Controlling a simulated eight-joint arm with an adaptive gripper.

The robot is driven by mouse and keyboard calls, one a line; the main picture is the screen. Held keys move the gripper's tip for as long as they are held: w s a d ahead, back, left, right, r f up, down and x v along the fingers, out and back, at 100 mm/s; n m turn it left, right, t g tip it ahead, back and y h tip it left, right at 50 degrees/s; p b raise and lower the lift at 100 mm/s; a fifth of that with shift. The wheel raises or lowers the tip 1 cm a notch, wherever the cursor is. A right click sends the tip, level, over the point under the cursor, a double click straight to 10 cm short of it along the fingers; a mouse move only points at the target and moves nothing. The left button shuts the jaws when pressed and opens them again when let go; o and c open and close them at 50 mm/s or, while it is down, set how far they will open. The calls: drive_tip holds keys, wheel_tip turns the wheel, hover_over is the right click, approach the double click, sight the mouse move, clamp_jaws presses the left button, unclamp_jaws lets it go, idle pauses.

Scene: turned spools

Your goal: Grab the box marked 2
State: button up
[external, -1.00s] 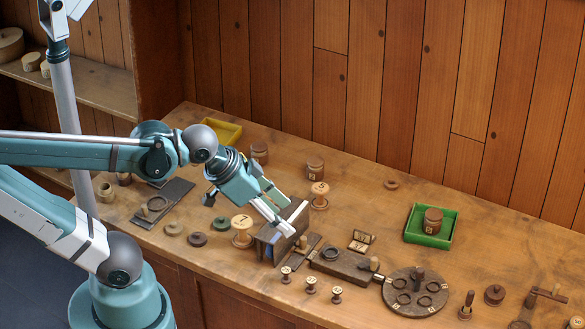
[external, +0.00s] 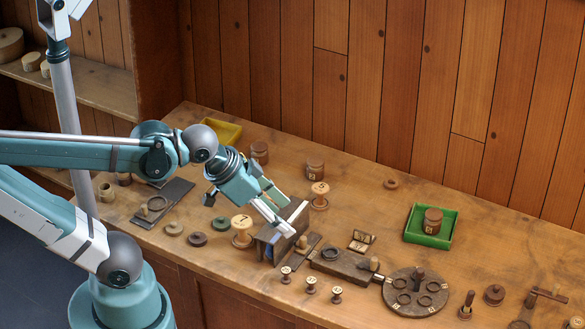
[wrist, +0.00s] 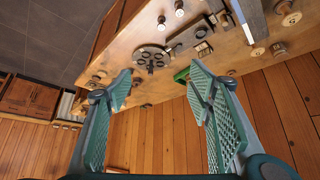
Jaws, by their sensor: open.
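A round wooden lidded box (external: 315,169) stands on the bench towards the wall; the small mark on its front looks like a 2. A similar box (external: 433,219) stands in a green tray (external: 412,236) at the right, its mark too small to read surely. A third box (external: 260,153) stands further left, its mark unclear. My gripper (external: 281,212) is open and empty above the dark rack at mid-bench, left of and nearer the camera than the box that looks marked 2. In the wrist view my spread fingers (wrist: 162,84) have nothing between them.
A numbered spool (external: 320,194) stands between my gripper and that box. A dark upright rack (external: 268,247) and another spool (external: 242,230) are close below my gripper. A round dark disc (external: 415,290) lies front right. The bench right of the box is mostly clear up to the green tray.

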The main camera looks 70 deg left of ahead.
drive_tip(key=shift+w+a, duration=0.1)
drive_tip(key=w+a+r+n+g+y, duration=0.15)
drive_tip(key=w+a+n, duration=0.35)
drive_tip(key=w+a, duration=0.6)
drive_tip(key=n+g+h, duration=0.2)
drive_tip(key=n+g, duration=0.4)
drive_tip(key=n, duration=0.6)
hover_over(315, 171)
drive_tip(key=a, duration=0.2)
drive_tip(key=shift+y, duration=0.25)
drive_tip(key=f, duration=1.7)
drive_tip(key=w+f, duration=0.1)
drive_tip(key=f, duration=0.7)
drive_tip(key=shift+d+f, duration=0.1)
drive_tip(key=shift+f, duration=0.3)
drive_tip(key=shift+s+f, duration=0.1)
drive_tip(key=shift+f, duration=0.15)
